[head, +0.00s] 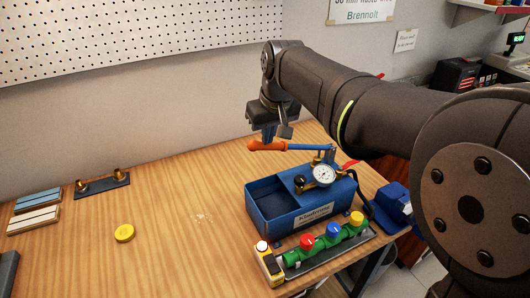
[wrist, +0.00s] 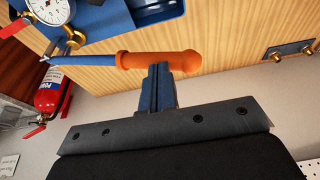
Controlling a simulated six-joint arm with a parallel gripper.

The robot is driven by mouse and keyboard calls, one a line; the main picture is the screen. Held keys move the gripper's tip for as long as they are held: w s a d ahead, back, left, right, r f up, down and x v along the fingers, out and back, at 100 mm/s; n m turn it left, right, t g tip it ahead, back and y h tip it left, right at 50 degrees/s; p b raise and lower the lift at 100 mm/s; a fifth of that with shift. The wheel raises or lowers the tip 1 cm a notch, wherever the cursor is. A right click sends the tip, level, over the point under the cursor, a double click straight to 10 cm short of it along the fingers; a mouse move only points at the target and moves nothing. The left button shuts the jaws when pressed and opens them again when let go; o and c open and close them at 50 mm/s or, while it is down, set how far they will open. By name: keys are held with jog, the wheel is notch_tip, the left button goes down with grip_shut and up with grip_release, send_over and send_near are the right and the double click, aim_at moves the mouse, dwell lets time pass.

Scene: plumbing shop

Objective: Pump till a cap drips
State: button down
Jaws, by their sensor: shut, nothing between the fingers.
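The blue test pump (head: 285,213) stands on the bench, with a round pressure gauge (head: 323,174) on top and an open tank at its left. Its lever ends in an orange handle (head: 267,145). My gripper (head: 270,132) is shut and empty, right at the handle; in the wrist view its fingers (wrist: 160,75) overlap the handle's lower edge. I cannot tell whether they touch it. In front of the pump, a green pipe assembly (head: 325,245) carries a red cap (head: 307,241), a blue cap (head: 333,229) and a yellow cap (head: 356,218). No drip is visible.
A yellow disc (head: 124,233) lies on the open left part of the bench. A rack with brass fittings (head: 102,183) and some blue and white strips (head: 36,208) lie further left. A yellow device (head: 268,262) sits at the pipe's left end. A pegboard wall (head: 130,35) rises behind.

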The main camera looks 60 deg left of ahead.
jog(key=shift+w+r, duration=0.2)
jog(key=shift+r, duration=1.05)
jog(key=shift+f, duration=0.1)
notch_tip(320, 180, down, 12)
jog(key=s, duration=0.2)
notch_tip(320, 180, up, 12)
jog(key=w, duration=0.2)
jog(key=shift+r, duration=2.6)
